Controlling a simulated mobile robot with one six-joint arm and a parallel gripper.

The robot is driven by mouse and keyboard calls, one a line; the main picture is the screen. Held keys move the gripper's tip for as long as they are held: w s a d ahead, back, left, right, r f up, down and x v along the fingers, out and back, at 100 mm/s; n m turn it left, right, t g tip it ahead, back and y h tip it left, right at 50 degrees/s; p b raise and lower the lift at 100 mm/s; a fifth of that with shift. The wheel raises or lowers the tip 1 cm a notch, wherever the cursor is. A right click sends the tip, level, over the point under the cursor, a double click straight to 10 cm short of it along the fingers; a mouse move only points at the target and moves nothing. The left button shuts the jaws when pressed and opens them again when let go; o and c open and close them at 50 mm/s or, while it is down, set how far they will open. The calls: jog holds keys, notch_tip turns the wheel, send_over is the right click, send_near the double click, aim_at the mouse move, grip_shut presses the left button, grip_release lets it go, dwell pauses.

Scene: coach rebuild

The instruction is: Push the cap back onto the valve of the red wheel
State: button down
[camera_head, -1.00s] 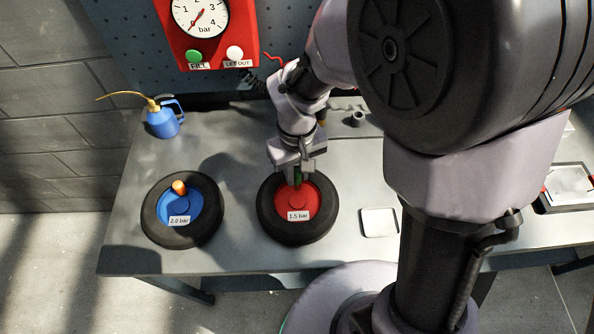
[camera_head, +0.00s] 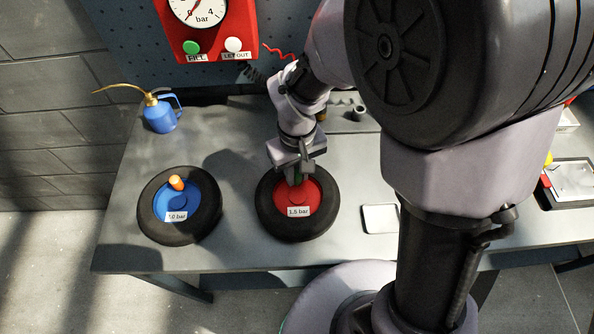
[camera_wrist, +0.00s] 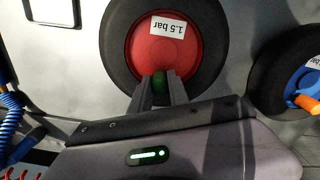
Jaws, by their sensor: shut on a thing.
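The red wheel (camera_head: 313,217) lies flat on the bench with its black tyre and a "1.5 bar" label. My gripper (camera_head: 297,178) points down over the far part of its red hub. In the wrist view my gripper (camera_wrist: 160,88) is shut on a small green cap (camera_wrist: 160,82). The cap is between the fingertips, over the edge of the red hub (camera_wrist: 150,55). The valve is hidden behind the cap and fingers, so I cannot tell whether the cap touches it.
The blue wheel (camera_head: 206,211), with an orange cap (camera_head: 176,183), lies to the left. A blue oil can (camera_head: 160,115) stands behind it. A white square dish (camera_head: 380,219) is right of the red wheel. The red gauge box (camera_head: 208,30) hangs at the back.

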jog(key=shift+s+f, duration=0.15)
jog(key=shift+f, duration=0.15)
jog(key=c, duration=1.2)
grip_release()
jog(key=shift+a, duration=0.1)
jog(key=shift+o, duration=0.2)
jog(key=shift+w+r, duration=0.2)
jog(key=shift+r, duration=0.1)
notch_tip(320, 180, up, 17)
jog(key=p, duration=0.7)
jog(key=s+d+m+t+y+b, duration=0.1)
jog(key=s+d+m+t+b, duration=0.2)
jog(key=s+m+b, duration=0.1)
jog(key=s+d+r+m+t+y+b, duration=0.1)
jog(key=s+d+m+t+b, duration=0.1)
jog(key=s, duration=0.5)
jog(key=shift+s+d+m+t+b, duration=0.15)
jog(key=shift+d+m+t+b, duration=0.25)
jog(key=shift+d+m+b, duration=0.65)
